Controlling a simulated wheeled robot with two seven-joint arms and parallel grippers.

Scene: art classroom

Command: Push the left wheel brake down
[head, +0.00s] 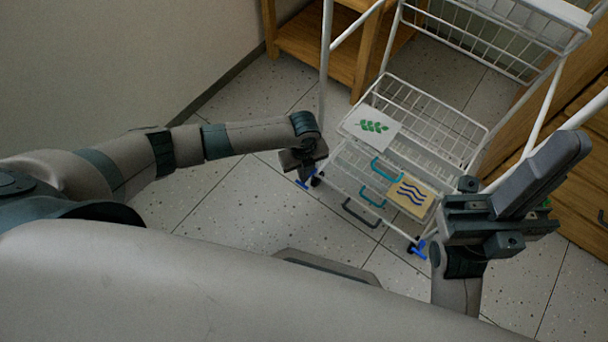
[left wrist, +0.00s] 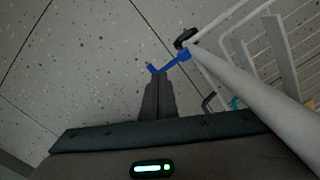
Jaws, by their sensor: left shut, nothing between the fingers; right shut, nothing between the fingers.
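The left wheel brake is a blue lever (head: 302,184) at the foot of the white wire cart (head: 440,150), beside a black caster wheel (head: 317,181). In the left wrist view the blue brake (left wrist: 172,62) runs from the wheel (left wrist: 186,38) to just past my fingertips. My left gripper (head: 303,174) is shut and empty, pointing down right over the brake; its fingertips (left wrist: 157,78) overlap the lever's outer end in view. I cannot tell whether they touch. My right gripper (head: 505,222) is shut and empty, near the cart's right side.
Another blue brake (head: 418,248) sits at the cart's near right wheel. The cart carries a leaf card (head: 371,127) and a wave card (head: 412,195). Wooden shelving (head: 305,40) stands behind, wooden drawers (head: 575,170) at right. The speckled floor left of the cart is clear.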

